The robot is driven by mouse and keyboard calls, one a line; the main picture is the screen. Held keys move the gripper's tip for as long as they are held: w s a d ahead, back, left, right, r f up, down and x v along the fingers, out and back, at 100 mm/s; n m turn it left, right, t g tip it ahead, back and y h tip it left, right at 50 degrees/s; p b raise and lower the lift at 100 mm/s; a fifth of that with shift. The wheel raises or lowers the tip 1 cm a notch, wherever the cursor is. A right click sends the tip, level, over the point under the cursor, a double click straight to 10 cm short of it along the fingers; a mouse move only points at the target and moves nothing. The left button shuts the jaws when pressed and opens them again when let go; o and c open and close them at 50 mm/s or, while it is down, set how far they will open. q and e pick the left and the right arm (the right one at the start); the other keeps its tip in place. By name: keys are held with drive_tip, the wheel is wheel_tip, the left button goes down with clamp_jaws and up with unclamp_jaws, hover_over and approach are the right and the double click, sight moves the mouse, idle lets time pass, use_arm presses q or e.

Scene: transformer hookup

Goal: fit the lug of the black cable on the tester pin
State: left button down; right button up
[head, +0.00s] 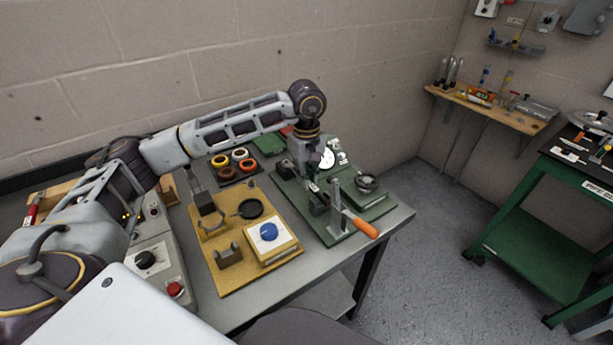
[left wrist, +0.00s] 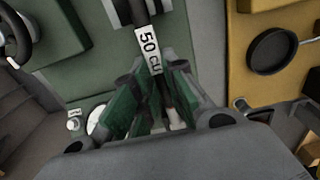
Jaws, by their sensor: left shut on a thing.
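My left gripper (head: 314,186) is over the green board (head: 385,208), beside the upright tool with the orange handle (head: 362,227). In the left wrist view its fingers (left wrist: 160,85) are shut on the black cable, whose white "50 CU" label (left wrist: 149,50) shows just beyond the fingertips. The cable's dark part (left wrist: 139,10) runs on to the top edge of that view. The label also shows small in the head view. I cannot clearly make out the lug or tell which part is the tester pin. My right gripper is not in view.
A yellow board (head: 232,284) left of the green one carries a black dish (head: 250,208), a blue knob (head: 268,231) and upright blocks. Coloured rings (head: 240,154) lie behind it. A control box with a red button (head: 175,289) stands at left.

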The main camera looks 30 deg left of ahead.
use_arm(q)
drive_tip(key=shift+f, duration=0.1)
drive_tip(key=c, duration=1.4)
unclamp_jaws()
drive_tip(key=shift+r, duration=0.2)
drive_tip(key=shift+r+p, duration=1.15)
drive_tip(key=shift+r, duration=1.2)
drive_tip(key=shift+r, duration=5.95)
